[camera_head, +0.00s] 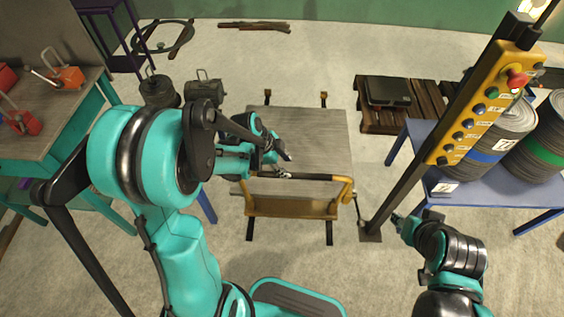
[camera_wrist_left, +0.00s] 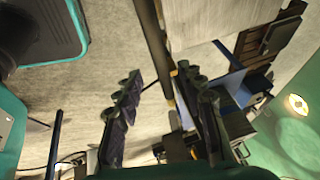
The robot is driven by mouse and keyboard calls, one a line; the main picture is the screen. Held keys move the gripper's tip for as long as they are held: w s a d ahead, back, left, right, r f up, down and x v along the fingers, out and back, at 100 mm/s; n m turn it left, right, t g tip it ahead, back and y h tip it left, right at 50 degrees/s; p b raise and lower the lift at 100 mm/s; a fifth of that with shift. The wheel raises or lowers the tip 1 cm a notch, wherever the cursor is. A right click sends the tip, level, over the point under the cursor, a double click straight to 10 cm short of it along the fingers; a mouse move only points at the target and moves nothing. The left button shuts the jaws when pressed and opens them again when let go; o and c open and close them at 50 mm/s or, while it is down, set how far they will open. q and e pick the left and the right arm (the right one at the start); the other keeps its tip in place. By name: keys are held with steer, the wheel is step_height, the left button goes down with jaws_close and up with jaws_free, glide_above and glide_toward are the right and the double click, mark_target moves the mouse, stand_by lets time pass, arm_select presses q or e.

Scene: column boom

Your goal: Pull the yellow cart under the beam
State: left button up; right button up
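The yellow cart (camera_head: 290,207) stands on the floor in the middle of the head view, with a grey flat deck (camera_head: 310,130) and a yellow-ended push handle at its near side. The handle's dark bar (camera_head: 318,177) runs left to right. My left gripper (camera_head: 286,165) is at the left part of this bar. In the left wrist view its fingers are spread, and the dark bar (camera_wrist_left: 154,45) shows between them; contact cannot be told. My right gripper (camera_head: 400,221) is low right, near the foot of a dark post; its fingers are too small to read. No overhead beam is clearly visible.
A dark post (camera_head: 405,185) with a yellow button panel (camera_head: 487,100) stands right of the cart. A blue table (camera_head: 490,187) with drums and a wooden pallet (camera_head: 385,120) are at right. A workbench (camera_head: 50,125) is at left. Bare floor lies around the cart.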

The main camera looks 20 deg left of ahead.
mark_target(295, 175)
arm_select(q)
steer(key=b+x, duration=0.2)
steer(key=x, duration=0.4)
steer(key=shift+d+f+b, duration=0.2)
steer(key=shift+f+b, duration=0.1)
steer(key=shift+b, duration=0.05)
steer(key=shift+w+d+f, duration=0.15)
steer(key=shift+d+f, duration=0.05)
steer(key=shift+f, duration=0.1)
jaws_close()
